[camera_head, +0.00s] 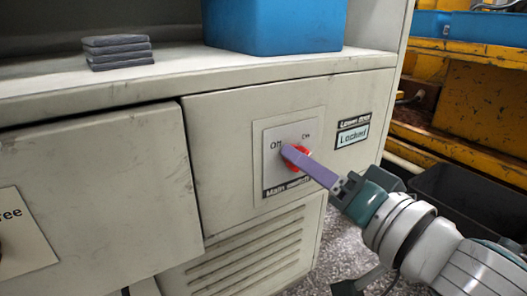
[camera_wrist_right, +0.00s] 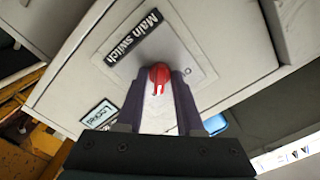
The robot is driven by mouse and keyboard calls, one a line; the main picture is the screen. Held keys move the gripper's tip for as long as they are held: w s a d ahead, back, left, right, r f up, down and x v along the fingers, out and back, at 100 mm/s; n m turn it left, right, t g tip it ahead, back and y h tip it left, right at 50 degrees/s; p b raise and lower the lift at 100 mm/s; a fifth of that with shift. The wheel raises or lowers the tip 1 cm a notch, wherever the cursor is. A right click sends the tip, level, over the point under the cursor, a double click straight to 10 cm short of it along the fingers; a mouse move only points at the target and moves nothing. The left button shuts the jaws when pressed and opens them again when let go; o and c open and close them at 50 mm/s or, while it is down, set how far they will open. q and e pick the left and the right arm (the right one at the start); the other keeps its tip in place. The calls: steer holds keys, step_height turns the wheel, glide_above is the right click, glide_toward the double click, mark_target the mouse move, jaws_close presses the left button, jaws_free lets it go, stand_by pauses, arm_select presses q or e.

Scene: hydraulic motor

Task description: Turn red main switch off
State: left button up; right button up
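The red main switch (camera_head: 303,160) sits on a light plate (camera_head: 274,137) on the cabinet front, with "Off" at upper left, "On" at upper right and "Main switch" below. My right gripper (camera_head: 288,151) reaches it from the lower right; its purple fingers cover part of the knob. In the right wrist view the red knob (camera_wrist_right: 159,75) lies between the tips of my right gripper (camera_wrist_right: 160,82). Its narrow handle points down the picture, with a pale gap on either side, so the fingers look open around it. My left gripper is not in view.
A "Locked" sign (camera_head: 353,135) is right of the switch plate. A cabinet door (camera_head: 100,190) is at left, and vent slats (camera_head: 245,255) lie below. A blue bin (camera_head: 272,25) and dark stacked pads (camera_head: 118,52) stand on the ledge above. Yellow machinery (camera_head: 485,105) is at right.

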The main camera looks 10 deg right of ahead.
jaws_close()
steer(key=shift+r+n, duration=0.1)
steer(key=shift+n, duration=0.2)
steer(key=n+p, duration=0.3)
steer(key=n, duration=1.4)
steer(key=shift+d+p, duration=0.1)
steer(key=shift+p, duration=0.3)
steer(key=shift+n, duration=0.3)
